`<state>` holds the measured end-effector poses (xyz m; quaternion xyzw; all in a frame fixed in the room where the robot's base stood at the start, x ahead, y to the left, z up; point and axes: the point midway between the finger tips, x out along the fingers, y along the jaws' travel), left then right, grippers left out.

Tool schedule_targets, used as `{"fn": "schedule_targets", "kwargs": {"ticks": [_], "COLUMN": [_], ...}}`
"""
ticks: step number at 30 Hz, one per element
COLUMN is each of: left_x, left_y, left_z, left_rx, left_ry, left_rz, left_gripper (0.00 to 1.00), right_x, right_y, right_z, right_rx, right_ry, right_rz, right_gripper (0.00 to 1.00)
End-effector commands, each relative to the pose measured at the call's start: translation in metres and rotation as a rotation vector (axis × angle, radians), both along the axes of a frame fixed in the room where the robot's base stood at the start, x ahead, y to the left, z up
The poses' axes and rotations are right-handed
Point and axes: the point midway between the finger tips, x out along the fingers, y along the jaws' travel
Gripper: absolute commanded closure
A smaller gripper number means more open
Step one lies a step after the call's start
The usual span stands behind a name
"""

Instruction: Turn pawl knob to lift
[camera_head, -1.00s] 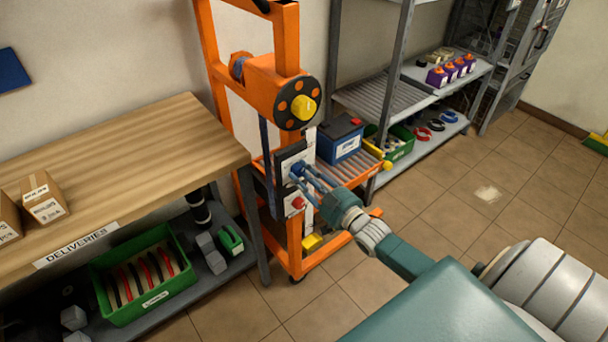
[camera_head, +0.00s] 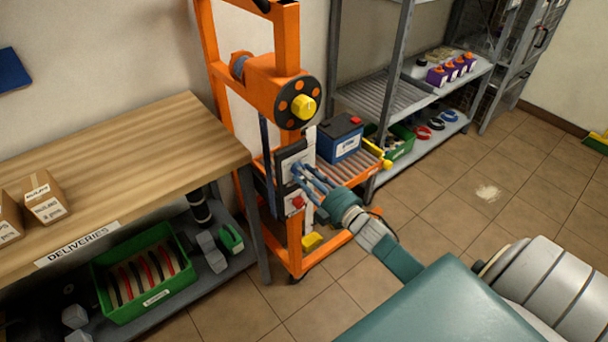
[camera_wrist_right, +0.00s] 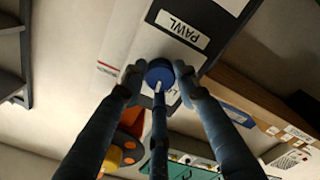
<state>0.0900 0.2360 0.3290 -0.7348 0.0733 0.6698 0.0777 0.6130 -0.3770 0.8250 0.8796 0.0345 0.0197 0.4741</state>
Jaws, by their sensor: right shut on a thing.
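The pawl knob (camera_wrist_right: 160,72) is a blue round knob with a white mark, on a pale panel below a PAWL label (camera_wrist_right: 183,29) in the right wrist view. My right gripper (camera_wrist_right: 160,80) is shut on it, with fingers on both sides and one across its front. In the head view my right gripper (camera_head: 299,172) is at the panel (camera_head: 289,157) on the orange lift (camera_head: 272,88), hiding most of the knob. A red button (camera_head: 298,202) sits below it. My left gripper is not in view.
A blue battery (camera_head: 340,138) stands on the orange roller platform (camera_head: 362,168) to the right of the panel. A wooden deliveries bench (camera_head: 130,150) is on the left, close to the lift. Grey shelving (camera_head: 400,100) stands behind.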

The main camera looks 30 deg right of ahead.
Motion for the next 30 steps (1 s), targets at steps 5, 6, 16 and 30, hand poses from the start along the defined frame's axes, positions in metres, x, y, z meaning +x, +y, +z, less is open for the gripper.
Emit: {"fn": "schedule_targets", "kwargs": {"ticks": [5,6,16,30], "left_x": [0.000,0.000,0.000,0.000], "left_y": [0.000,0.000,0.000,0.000], "left_z": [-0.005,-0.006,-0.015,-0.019], "left_rx": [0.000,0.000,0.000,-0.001], "left_ry": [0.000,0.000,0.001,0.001], "left_rz": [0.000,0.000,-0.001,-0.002], "left_gripper": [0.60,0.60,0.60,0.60], "right_x": [-0.002,-0.002,-0.002,-0.002], "right_y": [-0.001,-0.001,-0.002,-0.003], "right_z": [-0.007,-0.007,-0.006,-0.004], "right_rx": [-0.164,-0.201,-0.450,-0.595], "right_ry": [-0.001,-0.004,-0.023,-0.035], "right_rz": [-0.003,-0.004,-0.003,-0.004], "right_gripper": [0.96,0.96,0.96,0.96]}}
